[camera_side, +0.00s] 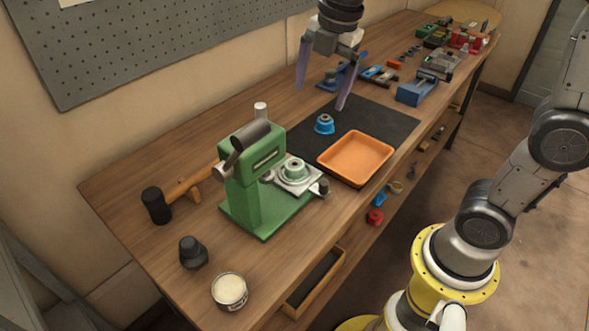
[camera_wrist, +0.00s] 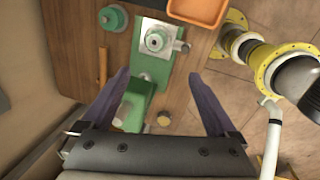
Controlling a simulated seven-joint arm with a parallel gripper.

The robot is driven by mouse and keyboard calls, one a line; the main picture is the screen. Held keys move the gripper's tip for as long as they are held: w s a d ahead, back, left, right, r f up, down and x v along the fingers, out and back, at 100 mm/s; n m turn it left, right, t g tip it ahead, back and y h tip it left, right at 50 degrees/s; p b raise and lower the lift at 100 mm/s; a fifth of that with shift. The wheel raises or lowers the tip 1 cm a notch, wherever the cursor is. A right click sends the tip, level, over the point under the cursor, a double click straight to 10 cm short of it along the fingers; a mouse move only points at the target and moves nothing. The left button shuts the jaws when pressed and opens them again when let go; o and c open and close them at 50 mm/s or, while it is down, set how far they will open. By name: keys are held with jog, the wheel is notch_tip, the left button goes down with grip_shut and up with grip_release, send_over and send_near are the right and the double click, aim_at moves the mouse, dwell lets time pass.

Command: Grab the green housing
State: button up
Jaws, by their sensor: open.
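A pale green round part (camera_side: 293,168) with a hole in its top sits upright on the metal plate of the green mill (camera_side: 245,195). In the wrist view this part (camera_wrist: 155,39) lies beyond the fingertips, on the plate, with the green mill body (camera_wrist: 140,100) below it between the fingers. My gripper (camera_side: 321,98) is open and empty, high above the bench, with its two purple fingers spread. It also shows in the wrist view (camera_wrist: 159,73). Nothing touches the fingers. A blue round part (camera_side: 324,124) stands on the dark mat.
An orange tray (camera_side: 355,158) lies on the mat right of the mill. A hammer (camera_side: 157,205), a dark knob (camera_side: 193,252) and a tin (camera_side: 229,291) stand around the mill's left and front. Blue tools and a vise (camera_side: 417,93) crowd the bench behind.

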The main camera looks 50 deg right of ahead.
jog(key=n+g, duration=0.1)
jog(key=g, duration=0.1)
send_over(294, 164)
notch_tip(294, 164, down, 6)
notch_tip(294, 164, down, 8)
jog(key=shift+s+a+f, duration=0.1)
jog(key=shift+f, duration=3.4)
jog(key=shift+c, duration=0.3)
grip_shut()
